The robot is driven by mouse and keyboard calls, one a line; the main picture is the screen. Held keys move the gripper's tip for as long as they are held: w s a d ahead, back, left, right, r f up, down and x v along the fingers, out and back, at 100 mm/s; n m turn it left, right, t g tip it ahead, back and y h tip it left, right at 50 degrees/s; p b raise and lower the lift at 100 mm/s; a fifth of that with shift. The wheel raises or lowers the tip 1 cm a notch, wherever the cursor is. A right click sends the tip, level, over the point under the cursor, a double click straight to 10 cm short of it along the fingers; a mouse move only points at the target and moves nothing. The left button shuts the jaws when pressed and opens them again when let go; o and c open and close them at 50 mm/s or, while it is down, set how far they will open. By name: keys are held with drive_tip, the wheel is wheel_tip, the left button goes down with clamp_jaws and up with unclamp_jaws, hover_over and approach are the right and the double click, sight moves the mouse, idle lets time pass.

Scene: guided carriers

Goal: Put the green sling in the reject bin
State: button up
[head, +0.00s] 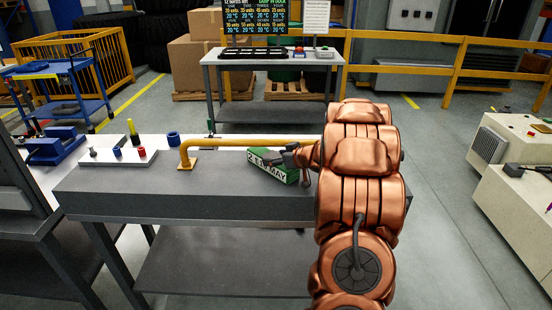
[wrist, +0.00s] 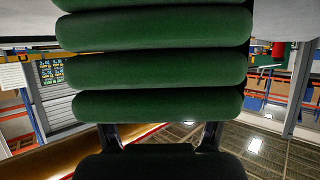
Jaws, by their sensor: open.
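The green sling (head: 272,172) lies on the grey workbench in the head view, with a white label along its front side. In the wrist view the folded green sling (wrist: 150,65) fills the upper middle as several thick stacked folds. My gripper (head: 299,157) is at the sling's right end in the head view, partly hidden by my copper arm. In the wrist view the gripper's two dark fingers (wrist: 160,137) stand apart, close to the lower folds. Whether they touch the sling I cannot tell. I cannot make out the reject bin.
A yellow bent rail (head: 235,145) runs along the workbench (head: 110,190) behind the sling. A second table (head: 270,60) stands behind, with clear floor between.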

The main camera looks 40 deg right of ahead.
drive_tip(key=shift+r, duration=0.1)
drive_tip(key=b+v, duration=0.1)
drive_tip(key=v, duration=1.1)
drive_tip(key=shift+w+r, duration=0.1)
drive_tip(key=shift+r, duration=0.05)
